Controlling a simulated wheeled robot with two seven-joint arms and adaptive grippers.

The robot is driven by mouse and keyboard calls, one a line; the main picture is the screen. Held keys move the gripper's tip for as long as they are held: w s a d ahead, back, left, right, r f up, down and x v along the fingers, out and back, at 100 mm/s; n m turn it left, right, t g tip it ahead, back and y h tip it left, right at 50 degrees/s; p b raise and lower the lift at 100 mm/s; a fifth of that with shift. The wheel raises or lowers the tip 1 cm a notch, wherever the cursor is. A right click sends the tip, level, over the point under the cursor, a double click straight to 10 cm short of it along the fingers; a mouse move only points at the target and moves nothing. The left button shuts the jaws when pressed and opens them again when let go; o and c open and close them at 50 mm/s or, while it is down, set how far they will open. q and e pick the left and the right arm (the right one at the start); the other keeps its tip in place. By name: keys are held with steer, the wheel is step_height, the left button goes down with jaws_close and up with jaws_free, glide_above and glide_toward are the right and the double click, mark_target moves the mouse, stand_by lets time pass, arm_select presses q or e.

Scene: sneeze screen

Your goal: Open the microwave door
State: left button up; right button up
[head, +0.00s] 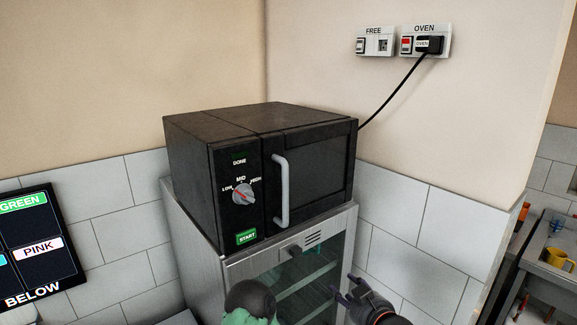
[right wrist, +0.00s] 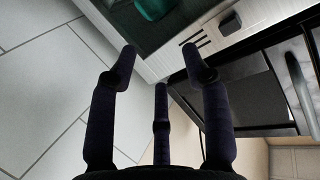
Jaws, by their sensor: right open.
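The black microwave (head: 245,150) stands on a grey cabinet. Its door (head: 325,165) looks shut, with a dark window and a pale vertical handle (head: 282,190) on its left side. A panel left of the handle has a dial (head: 242,194) and a green START button (head: 246,238). My right gripper (head: 346,286) is below and right of the handle, in front of the cabinet, apart from the handle. In the right wrist view its fingers (right wrist: 160,62) are spread and empty; the handle (right wrist: 301,88) shows at the right edge.
The cabinet (head: 198,232) has a glass door with shelves behind. An OVEN plug (head: 428,45) sits on the wall. A yellow mug (head: 558,259) stands far right.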

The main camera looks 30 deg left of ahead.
mark_target(287, 181)
steer(key=s+a+r+n+y+p, duration=0.1)
steer(key=s+a+r+p, duration=0.15)
steer(key=r, duration=0.65)
steer(key=s+a+r+n+y+p, duration=0.1)
steer(key=s+a+r+y, duration=0.15)
steer(key=r, duration=0.65)
steer(key=s+a+r+n+y+p, duration=0.1)
steer(key=s+a+r+n, duration=0.15)
steer(key=r, duration=0.65)
arm_select(q)
step_height(287, 181, up, 8)
steer(key=p, duration=0.2)
steer(key=shift+s+r, duration=0.15)
steer(key=shift+r, duration=0.05)
arm_select(e)
steer(key=shift+m, duration=0.45)
steer(key=x, duration=1)
steer(key=shift+w+d+f, duration=0.1)
steer(key=shift+w+f, duration=0.15)
steer(key=shift+w, duration=0.05)
jaws_close()
